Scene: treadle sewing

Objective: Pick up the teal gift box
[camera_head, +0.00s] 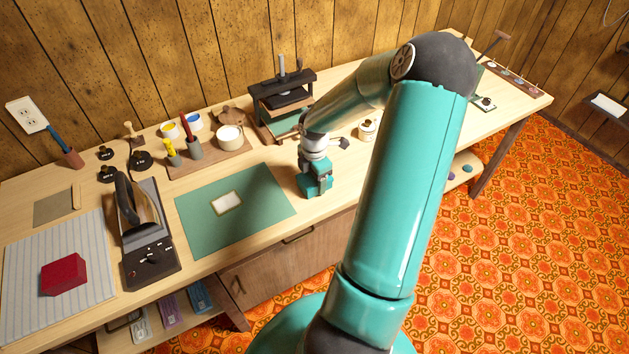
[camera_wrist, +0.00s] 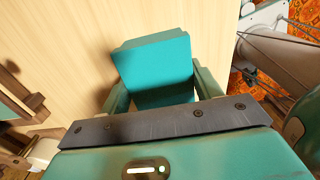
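The teal gift box (camera_head: 314,186) is at the table's front edge in the head view, directly under my gripper (camera_head: 318,172). In the wrist view the teal box (camera_wrist: 155,70) lies between the two fingers of my gripper (camera_wrist: 165,88), its flat teal face toward the camera. The fingers are apart, one close along each side of the box. Whether they press on it cannot be told. The box looks to be at or very near the tabletop; its underside is hidden.
A green mat (camera_head: 185,212) with a small pale card lies left of my gripper. A dark press (camera_head: 283,98) stands behind, and a white lidded jar (camera_head: 367,130) is to the right. Bare table lies around the teal box.

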